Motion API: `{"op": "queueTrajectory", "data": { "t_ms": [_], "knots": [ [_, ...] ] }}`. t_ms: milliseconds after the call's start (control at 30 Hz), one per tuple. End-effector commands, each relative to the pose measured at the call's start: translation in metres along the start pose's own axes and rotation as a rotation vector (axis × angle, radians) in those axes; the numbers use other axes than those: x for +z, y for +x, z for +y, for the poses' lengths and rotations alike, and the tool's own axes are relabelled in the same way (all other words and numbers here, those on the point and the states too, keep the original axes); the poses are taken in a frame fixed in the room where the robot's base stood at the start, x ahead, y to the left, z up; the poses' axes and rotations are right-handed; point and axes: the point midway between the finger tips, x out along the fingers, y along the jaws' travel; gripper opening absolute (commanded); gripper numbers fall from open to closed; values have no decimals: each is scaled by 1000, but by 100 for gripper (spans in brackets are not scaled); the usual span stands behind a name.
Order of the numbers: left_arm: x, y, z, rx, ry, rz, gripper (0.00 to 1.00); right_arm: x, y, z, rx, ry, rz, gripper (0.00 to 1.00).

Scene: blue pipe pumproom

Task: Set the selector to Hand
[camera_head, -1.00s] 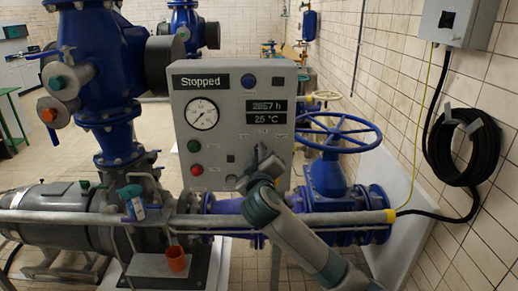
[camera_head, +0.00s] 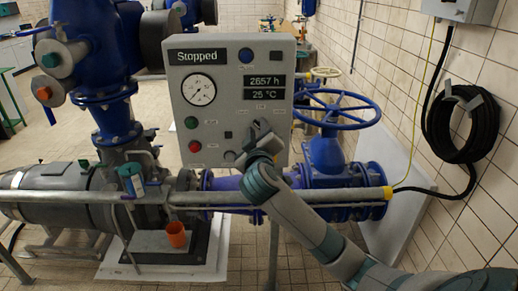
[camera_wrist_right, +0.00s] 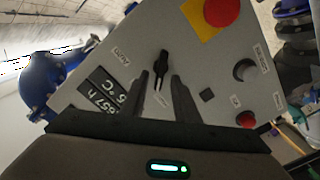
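The grey control panel (camera_head: 212,100) reads "Stopped" on its display. The selector (camera_wrist_right: 162,66) is a black pointer knob on the panel in the right wrist view. Its upper end leans slightly right in that picture. A label reading "Auto" (camera_wrist_right: 121,57) is left of it; another label below it is partly hidden and too small to read. My right gripper (camera_wrist_right: 160,78) is open, one finger on each side of the knob's lower end; contact cannot be told. In the head view my right gripper (camera_head: 262,132) covers the selector. My left gripper is out of view.
A blue handwheel (camera_head: 335,110) stands right of the panel. A pipe (camera_head: 220,197) runs below my right forearm.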

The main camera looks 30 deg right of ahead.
Motion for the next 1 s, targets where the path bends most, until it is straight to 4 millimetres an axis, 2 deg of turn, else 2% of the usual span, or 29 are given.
{"op": "queueTrajectory", "data": {
  "t_ms": [267, 667, 800, 900, 1000],
  "knots": [
    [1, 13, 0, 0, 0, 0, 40, 2, -32, -3, -2, 3, 2, 28],
    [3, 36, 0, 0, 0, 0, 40, 4, -113, -3, -5, 5, -1, 28],
    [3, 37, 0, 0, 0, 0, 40, 4, -142, -2, -5, 4, -4, 28],
    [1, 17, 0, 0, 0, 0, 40, -1, -146, 3, -5, -3, -9, 28],
    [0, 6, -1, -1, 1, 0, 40, 0, -151, 3, -4, -2, -10, 28]
  ]
}}
